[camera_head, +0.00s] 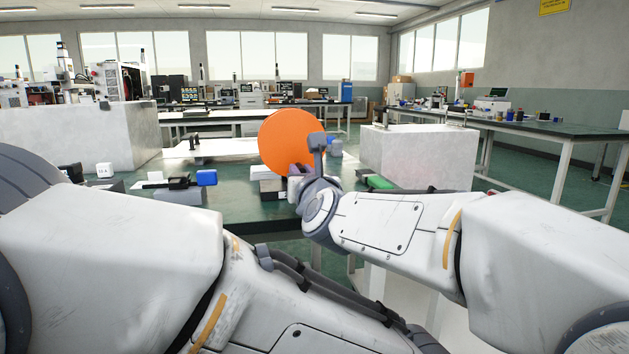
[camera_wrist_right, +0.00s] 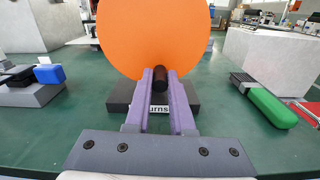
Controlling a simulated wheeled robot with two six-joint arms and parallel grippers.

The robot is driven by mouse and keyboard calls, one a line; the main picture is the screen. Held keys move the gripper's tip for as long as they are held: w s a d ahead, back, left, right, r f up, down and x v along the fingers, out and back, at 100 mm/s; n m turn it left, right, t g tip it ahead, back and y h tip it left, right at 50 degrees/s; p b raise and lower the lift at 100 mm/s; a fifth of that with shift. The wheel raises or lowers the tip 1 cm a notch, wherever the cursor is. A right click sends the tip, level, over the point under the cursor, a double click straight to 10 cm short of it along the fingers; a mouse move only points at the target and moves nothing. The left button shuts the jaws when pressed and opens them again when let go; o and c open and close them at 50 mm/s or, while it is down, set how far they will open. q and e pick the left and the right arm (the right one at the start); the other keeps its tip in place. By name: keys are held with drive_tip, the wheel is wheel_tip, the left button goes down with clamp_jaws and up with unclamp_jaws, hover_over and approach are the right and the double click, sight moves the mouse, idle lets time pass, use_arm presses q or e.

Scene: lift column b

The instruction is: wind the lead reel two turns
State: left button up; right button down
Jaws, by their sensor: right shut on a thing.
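The lead reel shows as a large orange disc (camera_head: 287,138) standing upright on the table; it also fills the top of the right wrist view (camera_wrist_right: 150,35). A dark cylindrical handle (camera_wrist_right: 160,80) sticks out from its face. My right gripper (camera_head: 298,172) is in front of the disc, and its purple fingers (camera_wrist_right: 160,78) are shut on that handle. A black base (camera_wrist_right: 190,93) with a partly hidden white label is under the disc. The gripper hides part of the label and base. My left arm crosses the lower picture, but its gripper is out of view.
A blue-ended device (camera_head: 206,178) sits on a grey block to the left. A green-handled item (camera_wrist_right: 270,107) lies to the right. Large pale blocks stand at left (camera_head: 75,135) and right (camera_head: 420,155). Bare green tabletop (camera_wrist_right: 60,140) lies in front.

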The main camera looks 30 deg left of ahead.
use_arm(q)
drive_tip(key=shift+f, duration=0.15)
idle(0.3)
use_arm(e)
drive_tip(key=c, duration=0.8)
unclamp_jaws()
drive_tip(key=shift+o, duration=0.2)
drive_tip(key=shift+s, duration=0.1)
drive_tip(key=shift+s+d+b, duration=0.15)
drive_tip(key=shift+d+b, duration=0.05)
drive_tip(key=shift+b, duration=0.15)
use_arm(q)
wheel_tip(320, 180, down, 5)
drive_tip(key=b, duration=0.4)
use_arm(e)
drive_tip(key=v, duration=1)
use_arm(q)
drive_tip(key=shift+o, duration=0.2)
drive_tip(key=shift+r, duration=0.2)
